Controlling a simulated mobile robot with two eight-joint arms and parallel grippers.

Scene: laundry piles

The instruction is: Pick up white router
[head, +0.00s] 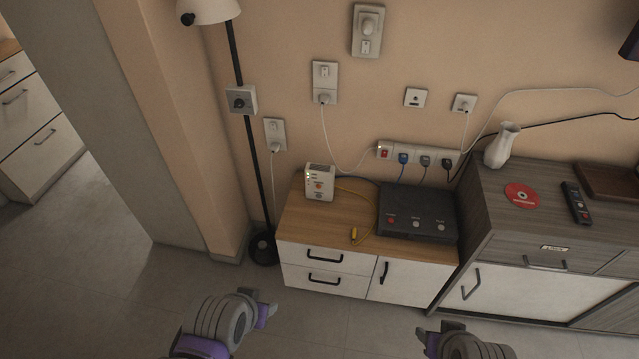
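The white router (320,182) is a small upright box with small lights and a reddish mark on its front. It stands at the back left of the low wood-topped cabinet (300,229), near the wall. My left gripper (266,304) is at the bottom of the head view, in front of and below the cabinet, well apart from the router. My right gripper (436,332) is at the bottom edge, further right and also apart from it. The finger gaps are too unclear to judge. No held object shows in either gripper.
A black box (417,213) with buttons sits right of the router, with a yellow-ended cable (354,235) in front. A power strip (418,154) is on the wall behind. A floor lamp pole (254,150) stands left. A taller grey cabinet (500,215) adjoins at right.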

